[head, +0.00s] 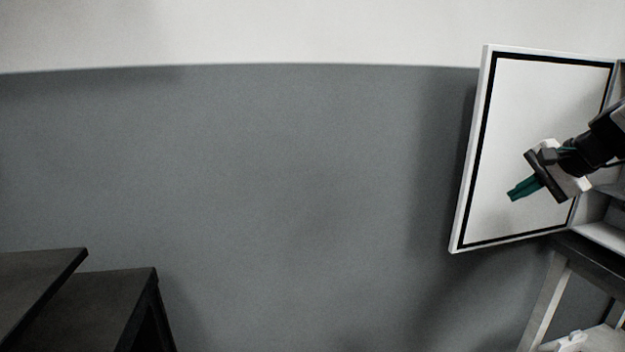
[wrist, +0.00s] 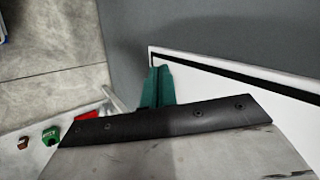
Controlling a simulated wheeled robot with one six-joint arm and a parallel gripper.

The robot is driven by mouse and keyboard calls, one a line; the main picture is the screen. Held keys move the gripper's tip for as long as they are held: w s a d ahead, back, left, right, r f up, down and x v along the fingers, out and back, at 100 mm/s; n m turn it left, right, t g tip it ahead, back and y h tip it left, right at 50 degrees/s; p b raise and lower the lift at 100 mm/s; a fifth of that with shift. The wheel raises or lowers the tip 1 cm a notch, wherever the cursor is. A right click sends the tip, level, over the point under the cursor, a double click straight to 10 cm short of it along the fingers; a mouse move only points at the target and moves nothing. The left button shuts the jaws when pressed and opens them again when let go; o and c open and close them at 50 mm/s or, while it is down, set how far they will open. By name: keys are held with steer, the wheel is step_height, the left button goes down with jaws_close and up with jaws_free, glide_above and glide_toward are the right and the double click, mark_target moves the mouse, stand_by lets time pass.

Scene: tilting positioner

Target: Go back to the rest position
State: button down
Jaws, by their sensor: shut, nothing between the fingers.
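My gripper (head: 514,194) is at the right of the head view, in front of the inner face of an open white door (head: 525,110). Its green fingers are together and point down and left, with nothing held. In the wrist view the fingers (wrist: 158,74) also show close together, beside the edge of the white door (wrist: 225,82). I cannot tell how wide the gap between fingers and door is. The rest position itself is not marked in either view.
A white cabinet (head: 605,235) stands at the right edge on a dark-topped stand (head: 590,255). Dark tables (head: 105,295) are at lower left. The wrist view shows small red (wrist: 90,115), green (wrist: 50,135) and brown (wrist: 23,142) items at left. Grey wall fills the middle.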

steer(key=s+a+f+n+g+h, duration=0.1)
steer(key=s+a+f+n+g, duration=0.1)
steer(key=s+a+n, duration=0.2)
steer(key=s+a+f+n+g+h, duration=0.1)
steer(key=s+a+n, duration=0.4)
steer(key=s+a, duration=0.5)
steer(key=s+a+f+n+g+h, duration=0.1)
steer(key=s+a+f+n+g, duration=0.2)
steer(key=s+a, duration=0.4)
steer(key=s+f+n, duration=0.1)
steer(key=s+f, duration=0.1)
steer(key=s, duration=0.4)
steer(key=shift+s+a, duration=0.15)
steer(key=shift+s, duration=0.2)
